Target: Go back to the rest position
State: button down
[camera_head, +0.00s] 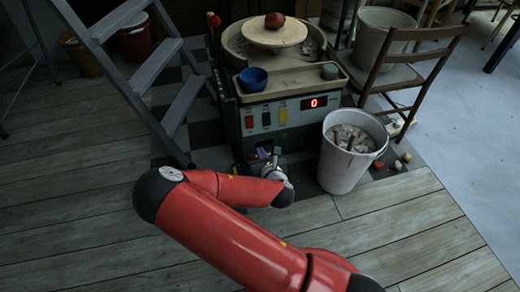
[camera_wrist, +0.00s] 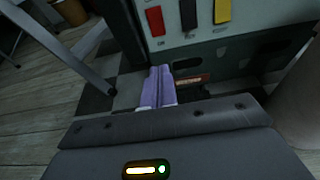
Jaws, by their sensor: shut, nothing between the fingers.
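My gripper (camera_head: 264,153) is low in front of the pottery wheel machine (camera_head: 285,126), at the end of my red arm. In the wrist view its two lilac fingers (camera_wrist: 159,72) lie side by side, closed with nothing between them. They point toward the lower front of the machine. In the head view my own arm hides part of the floor and some of the gripper.
A white bucket (camera_head: 341,172) of pale scraps stands close to the right of the gripper. A grey stepladder (camera_head: 184,105) stands at the left. A blue bowl (camera_head: 253,80) sits on the machine. A wooden chair (camera_head: 414,64) is at the right. The left floorboards are clear.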

dwell(0.5)
jog(key=s+d+r+m+g+h+p, duration=0.1)
jog(key=s+d+r+m+g+h, duration=0.15)
jog(key=d+r+m, duration=0.65)
jog(key=s+r+m+g+h+p, duration=0.1)
jog(key=r+m+g+h+p, duration=0.3)
jog(key=m, duration=1.1)
jog(key=s+d+r+m+g+y, duration=0.1)
jog(key=s+d+r+m, duration=0.2)
jog(key=s+r+m, duration=0.4)
jog(key=s+d+r+m+y, duration=0.1)
jog(key=s+d+r+m, duration=0.2)
jog(key=s+r+m, duration=0.5)
jog(key=s+r, duration=0.8)
jog(key=s, duration=0.1)
jog(key=shift+d+g, duration=0.15)
jog(key=shift+g, duration=0.2)
